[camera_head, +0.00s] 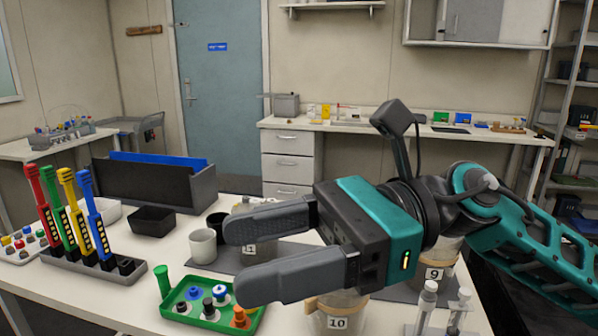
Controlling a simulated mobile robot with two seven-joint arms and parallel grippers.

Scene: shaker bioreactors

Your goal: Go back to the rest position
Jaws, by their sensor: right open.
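My right gripper (250,252) comes in from the right over the table and points left. Its two grey fingers are apart, with nothing between them. It hangs above the green tray (178,295) and the labelled vessels. It hides part of a vessel labelled 10 (338,322) and a vessel labelled 9 (434,274). Another labelled vessel behind the fingers is mostly hidden. My left gripper is not in view.
A rack (85,268) of coloured pipettes stands at the left. A white cup (203,246), a small black bin (152,219) and a large black box (140,187) stand behind the tray. White-capped tubes (427,300) stand at the front right. A counter (400,127) runs along the back wall.

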